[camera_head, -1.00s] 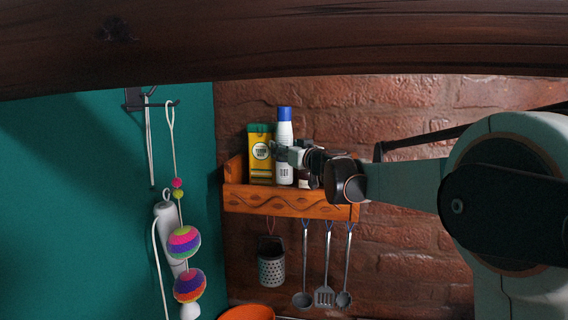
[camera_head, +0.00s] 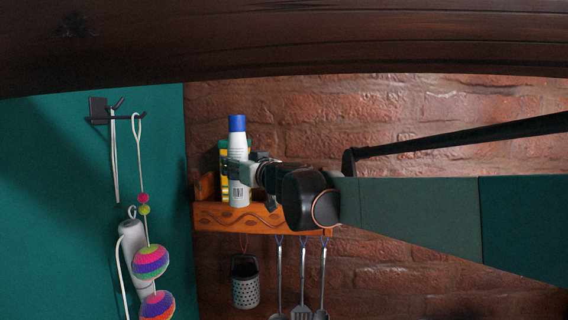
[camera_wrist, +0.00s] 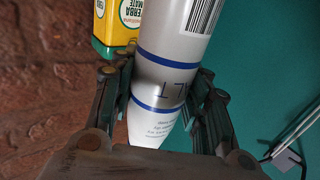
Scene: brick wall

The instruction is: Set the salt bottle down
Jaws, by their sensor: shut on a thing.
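The salt bottle (camera_head: 238,165) is white with a blue cap and stands upright at the orange wooden shelf (camera_head: 222,217). Its lower end overlaps the shelf's front board in the head view; I cannot tell whether it touches the shelf. My gripper (camera_head: 243,172) is shut on the bottle's middle from the right. In the wrist view, the fingers of my gripper (camera_wrist: 165,98) clasp both sides of the white bottle (camera_wrist: 172,48), which shows blue bands and a barcode. The bottle's cap is out of the wrist view.
A yellow-green yerba mate tin (camera_head: 223,155) stands behind the bottle, mostly hidden; it also shows in the wrist view (camera_wrist: 118,22). A grater (camera_head: 245,282) and several utensils hang below the shelf. Corded colourful balls (camera_head: 150,262) hang on the teal wall at left. A dark beam crosses the top.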

